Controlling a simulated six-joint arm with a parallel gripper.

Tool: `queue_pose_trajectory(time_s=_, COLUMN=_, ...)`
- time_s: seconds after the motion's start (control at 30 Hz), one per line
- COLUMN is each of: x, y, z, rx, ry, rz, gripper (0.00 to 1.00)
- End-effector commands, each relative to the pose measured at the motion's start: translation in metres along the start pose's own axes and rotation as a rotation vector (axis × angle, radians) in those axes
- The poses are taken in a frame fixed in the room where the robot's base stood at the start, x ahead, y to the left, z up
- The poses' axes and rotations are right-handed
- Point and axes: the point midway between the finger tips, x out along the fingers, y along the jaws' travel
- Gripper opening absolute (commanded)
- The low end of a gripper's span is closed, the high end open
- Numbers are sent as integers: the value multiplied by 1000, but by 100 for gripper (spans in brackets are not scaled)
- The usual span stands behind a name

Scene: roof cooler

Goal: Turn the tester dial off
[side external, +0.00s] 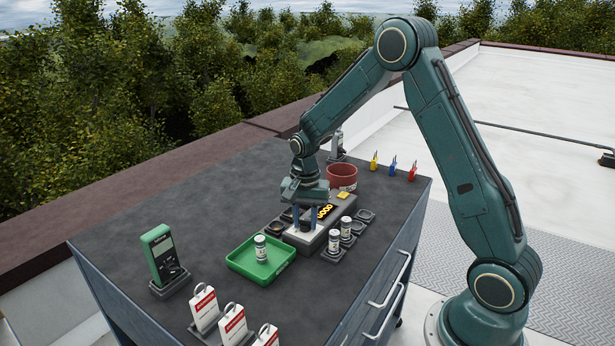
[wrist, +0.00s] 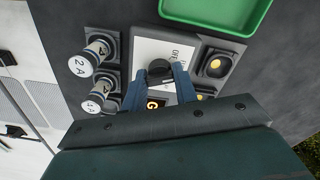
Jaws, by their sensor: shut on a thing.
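The tester is a grey box (side external: 347,206) with a lit yellow display (side external: 325,211) and a pale front panel; the panel also shows in the wrist view (wrist: 150,50). A round black dial (wrist: 160,69) sits on that panel, with partly covered lettering beside it. My gripper (side external: 304,224) points down over the panel. In the wrist view its two blue fingers (wrist: 158,76) are on either side of the dial, shut on it. The fingers partly hide the dial and display, so I cannot read the dial's setting.
A green tray (side external: 240,264) holding one canister (side external: 260,247) stands beside the tester. Canisters labelled "2 A" (wrist: 94,55) and similar stand in holders on the other side. A red pot (side external: 342,176), a green handheld meter (side external: 160,253) and white-red tags (side external: 204,309) are farther off.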

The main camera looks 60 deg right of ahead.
Motion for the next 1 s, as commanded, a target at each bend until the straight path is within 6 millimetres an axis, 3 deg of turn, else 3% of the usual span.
queue_pose_trajectory(time_s=0.7, x=-1, y=0, z=0, rx=-499, ry=0, rz=0, gripper=6)
queue_pose_trajectory(time_s=1.0, x=-1, y=0, z=0, rx=-630, ry=0, rz=0, gripper=6)
